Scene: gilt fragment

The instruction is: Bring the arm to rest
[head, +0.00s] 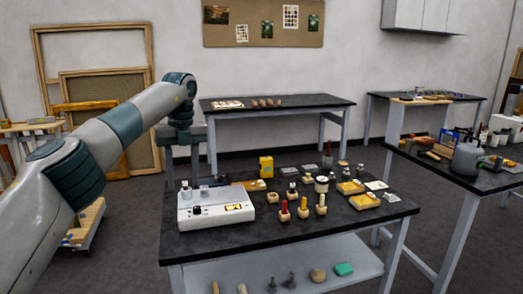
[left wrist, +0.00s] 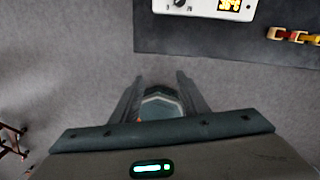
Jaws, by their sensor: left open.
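My left arm (head: 110,135) reaches in from the left of the head view, raised and bent down at the wrist. My left gripper (head: 183,168) hangs pointing down just beyond the left end of the near table. In the left wrist view the two fingers of the left gripper (left wrist: 160,82) stand apart with nothing held between them, over grey floor. My right arm and gripper are not in view.
The near black-topped table (head: 300,235) carries a white device (head: 215,207), a yellow box (head: 266,166) and several small handled tools. The device also shows in the left wrist view (left wrist: 200,5). Another table (head: 285,101) stands behind. Wooden frames (head: 148,45) lean on the wall.

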